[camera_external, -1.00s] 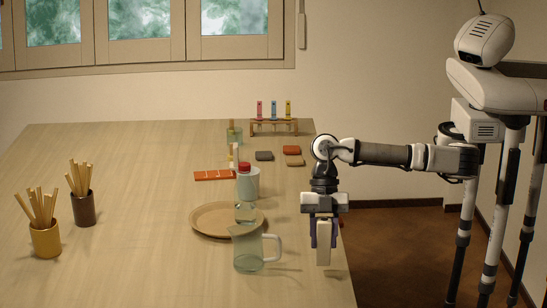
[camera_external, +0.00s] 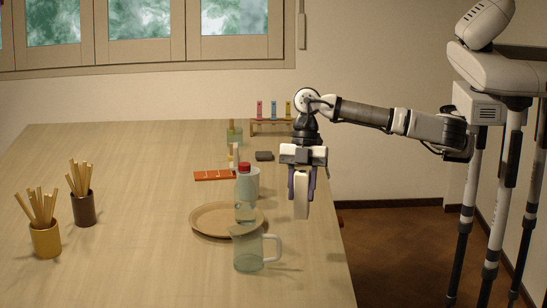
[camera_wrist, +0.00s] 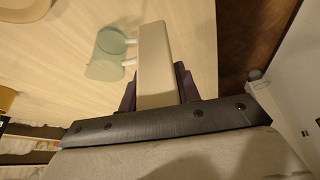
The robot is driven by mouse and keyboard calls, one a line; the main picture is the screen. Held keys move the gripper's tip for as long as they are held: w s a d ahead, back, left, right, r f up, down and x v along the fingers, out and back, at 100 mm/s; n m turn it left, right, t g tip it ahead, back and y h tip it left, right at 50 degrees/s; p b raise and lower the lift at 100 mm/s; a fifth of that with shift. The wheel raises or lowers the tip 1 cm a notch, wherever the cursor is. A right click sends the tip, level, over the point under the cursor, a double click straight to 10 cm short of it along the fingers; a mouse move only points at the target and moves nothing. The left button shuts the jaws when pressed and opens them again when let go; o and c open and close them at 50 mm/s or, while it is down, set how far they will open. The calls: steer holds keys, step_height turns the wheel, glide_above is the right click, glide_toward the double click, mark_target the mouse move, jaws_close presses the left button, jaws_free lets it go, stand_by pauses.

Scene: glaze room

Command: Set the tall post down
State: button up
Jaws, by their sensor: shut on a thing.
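The tall post (camera_external: 300,208) is a pale beige upright block. My gripper (camera_external: 302,188) points down and is shut on it, with a dark purple finger on either side. The post hangs near the right edge of the table (camera_external: 130,240) and seems to be clear of the top; the exact gap cannot be told. In the wrist view the post (camera_wrist: 155,62) stands out between the dark fingers of my gripper (camera_wrist: 158,88), its far end over bare wood.
Left of the post are a green glass jug (camera_external: 248,254), a red-capped bottle (camera_external: 244,190), a round tray (camera_external: 203,220) and a pale cup (camera_external: 254,178). The right front of the table is clear.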

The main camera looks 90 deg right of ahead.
steer(key=w+d+r+m+t+h+b, duration=0.1)
steer(key=w+d+r+m, duration=0.15)
steer(key=d, duration=0.85)
steer(key=w+d+r+m+t+b, duration=0.1)
steer(key=w+d+r+m, duration=0.2)
steer(key=d, duration=0.9)
steer(key=s+d+r+m+t+h+b, duration=0.1)
steer(key=s+d+m, duration=0.15)
steer(key=d, duration=0.85)
steer(key=s+d+r+m+h+b, duration=0.1)
steer(key=d+m, duration=0.2)
steer(key=d, duration=0.8)
steer(key=f, duration=0.9)
steer(key=f+p, duration=0.1)
steer(key=f, duration=0.9)
steer(key=shift+s+a+f, duration=0.15)
steer(key=shift+a, duration=0.05)
steer(key=o, duration=1.1)
steer(key=b+v, duration=0.1)
steer(key=v, duration=1.1)
steer(key=shift+s+d, duration=0.1)
steer(key=shift+d, duration=0.1)
